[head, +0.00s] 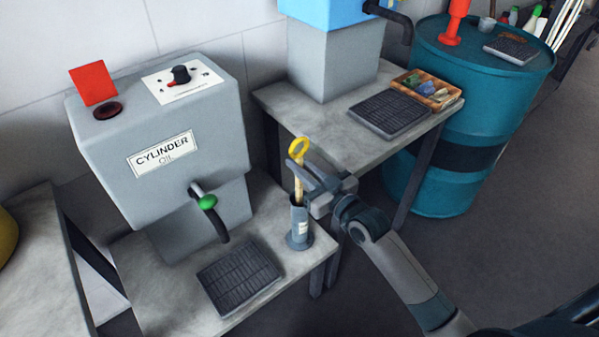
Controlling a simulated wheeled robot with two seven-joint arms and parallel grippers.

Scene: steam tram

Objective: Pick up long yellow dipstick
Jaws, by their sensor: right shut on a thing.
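The long yellow dipstick (299,148) stands upright at the right end of the low bench, its ring handle at the top. Its lower end is inside a grey cylindrical holder (299,227) with a round base and a small pale label. My right gripper (300,178) reaches in from the right and is shut on the dipstick just below the ring, above the holder's rim. The fingers hide part of the shaft. My left gripper is not in view.
A grey cylinder oil dispenser (165,150) with a green-tipped tap stands left of the holder, above a black drip grid (240,277). A second bench (325,128) stands behind my gripper, with another grid and a wooden tray (440,102). A teal drum (440,190) stands at right.

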